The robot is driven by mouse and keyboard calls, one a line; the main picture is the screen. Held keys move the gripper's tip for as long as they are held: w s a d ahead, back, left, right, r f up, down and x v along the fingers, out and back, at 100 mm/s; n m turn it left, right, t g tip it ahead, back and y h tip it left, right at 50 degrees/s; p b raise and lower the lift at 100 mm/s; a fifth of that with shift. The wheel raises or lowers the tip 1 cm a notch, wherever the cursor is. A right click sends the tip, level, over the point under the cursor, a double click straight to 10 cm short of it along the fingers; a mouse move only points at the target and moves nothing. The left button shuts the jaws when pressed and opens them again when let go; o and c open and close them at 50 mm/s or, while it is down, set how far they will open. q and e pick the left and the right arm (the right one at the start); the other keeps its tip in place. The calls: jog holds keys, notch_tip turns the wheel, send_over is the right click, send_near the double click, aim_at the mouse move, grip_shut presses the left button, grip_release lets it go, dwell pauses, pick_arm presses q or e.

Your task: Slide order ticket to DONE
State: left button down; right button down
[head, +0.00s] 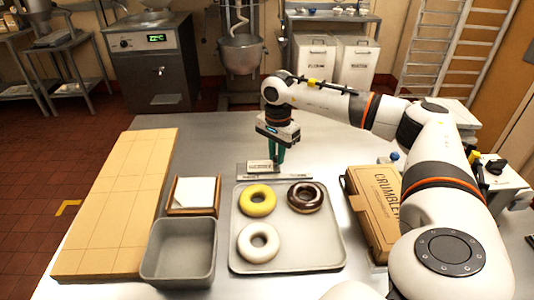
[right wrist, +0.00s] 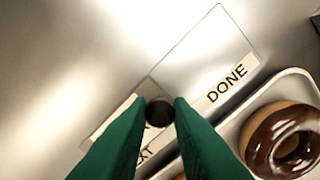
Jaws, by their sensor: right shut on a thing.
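The order ticket (head: 260,166) is a small pale plate standing at the back edge of the tray, above a label strip (head: 258,177). My right gripper (head: 276,160) has its green fingers at the ticket's right side. In the right wrist view, the fingers (right wrist: 160,108) are shut on a dark round knob (right wrist: 158,113), which seems to belong to the ticket. The ticket is mostly hidden by the fingers there, over a label ending in "XT" (right wrist: 146,154). The DONE label (right wrist: 227,84) lies to the right, with an empty outlined rectangle behind it. My left gripper is not in view.
A grey tray (head: 285,258) holds a yellow, a chocolate (head: 305,196) and a white donut. A grey bin (head: 180,250), napkin holder (head: 194,194) and wooden board (head: 115,210) are left. A cardboard box (head: 375,205) is right. The table behind the ticket is clear.

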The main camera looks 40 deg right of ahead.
jog(key=s+d, duration=0.2)
jog(key=d, duration=0.1)
jog(key=s+d+b, duration=0.1)
jog(key=s+d, duration=0.2)
jog(key=shift+s+d, duration=0.35)
jog(key=c, duration=1.3)
grip_release()
jog(key=shift+s+d, duration=0.1)
jog(key=shift+r, duration=0.15)
jog(key=shift+r, duration=0.35)
notch_tip(320, 180, up, 11)
jog(key=shift+r, duration=0.1)
